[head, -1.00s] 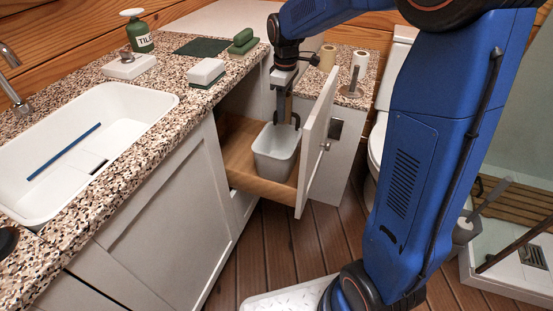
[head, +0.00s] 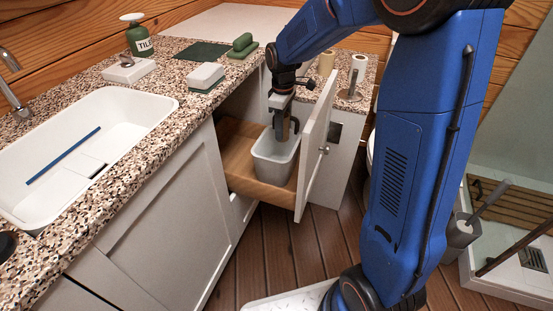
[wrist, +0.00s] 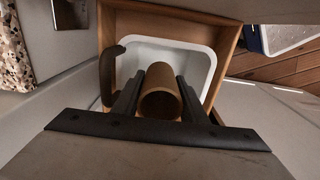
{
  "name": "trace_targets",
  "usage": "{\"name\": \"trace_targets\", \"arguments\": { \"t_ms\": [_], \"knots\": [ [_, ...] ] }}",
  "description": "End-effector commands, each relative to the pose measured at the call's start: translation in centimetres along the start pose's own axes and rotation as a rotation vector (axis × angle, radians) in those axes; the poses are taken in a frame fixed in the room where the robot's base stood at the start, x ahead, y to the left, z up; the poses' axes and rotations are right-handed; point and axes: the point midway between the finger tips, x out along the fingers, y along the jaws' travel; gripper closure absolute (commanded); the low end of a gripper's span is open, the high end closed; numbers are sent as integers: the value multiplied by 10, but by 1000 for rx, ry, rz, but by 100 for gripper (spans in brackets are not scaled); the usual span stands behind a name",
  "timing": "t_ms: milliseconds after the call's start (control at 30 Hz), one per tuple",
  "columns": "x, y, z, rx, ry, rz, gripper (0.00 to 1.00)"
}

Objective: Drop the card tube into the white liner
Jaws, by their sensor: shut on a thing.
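The white liner (head: 272,162) stands upright in the pulled-out wooden drawer under the counter. Its pale rim also shows in the wrist view (wrist: 205,58). My gripper (head: 284,118) points down over the liner. In the wrist view my gripper (wrist: 160,98) is shut on the brown card tube (wrist: 160,71), with one dark finger on each side. The tube is upright, its open end facing the camera, and it lies over the liner's opening. In the head view the tube is mostly hidden by the gripper. I cannot tell how far its lower end is inside the rim.
The drawer's white front (head: 313,150) stands close to the right of the gripper. The speckled counter (head: 165,120) edges the drawer on the left. A dark curved hook (wrist: 108,72) sits left of the fingers.

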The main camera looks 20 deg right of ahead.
Motion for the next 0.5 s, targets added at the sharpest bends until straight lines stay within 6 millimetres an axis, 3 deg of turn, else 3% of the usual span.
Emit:
{"name": "trace_targets", "arguments": {
  "t_ms": [133,167,233,500],
  "knots": [
    [0,0,0,0,0,0,82],
    [0,0,0,0,0,0,57],
    [0,0,0,0,0,0,40],
    [0,0,0,0,0,0,39]
  ]
}}
